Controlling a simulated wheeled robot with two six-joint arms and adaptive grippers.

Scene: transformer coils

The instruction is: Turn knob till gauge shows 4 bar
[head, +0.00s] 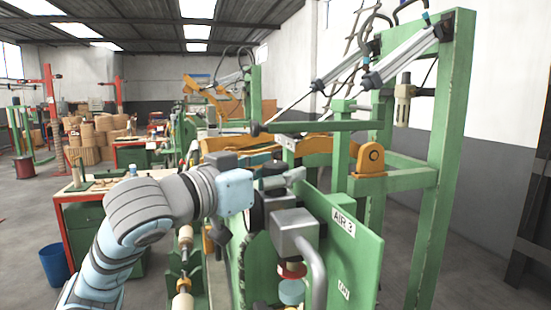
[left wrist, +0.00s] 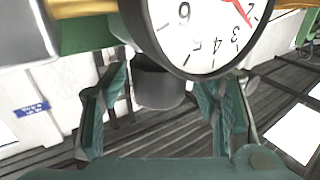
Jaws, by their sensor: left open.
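In the left wrist view, a round white gauge (left wrist: 208,22) with a black rim is at the top, cut off by the frame. A dark grey cylindrical knob (left wrist: 158,84) hangs below the gauge rim. My left gripper (left wrist: 165,95) is open, with one finger on each side of the knob and visible gaps between. In the head view, my left gripper (head: 283,180) is at the green panel marked AIR 3 (head: 350,250); the gauge face is not readable there. My right gripper is not in view.
A grey metal box (head: 293,225) with a curved pipe stands in front of the panel. A green frame (head: 450,150) rises at the right. A red-edged workbench (head: 85,190) and blue bin (head: 54,264) are at the left.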

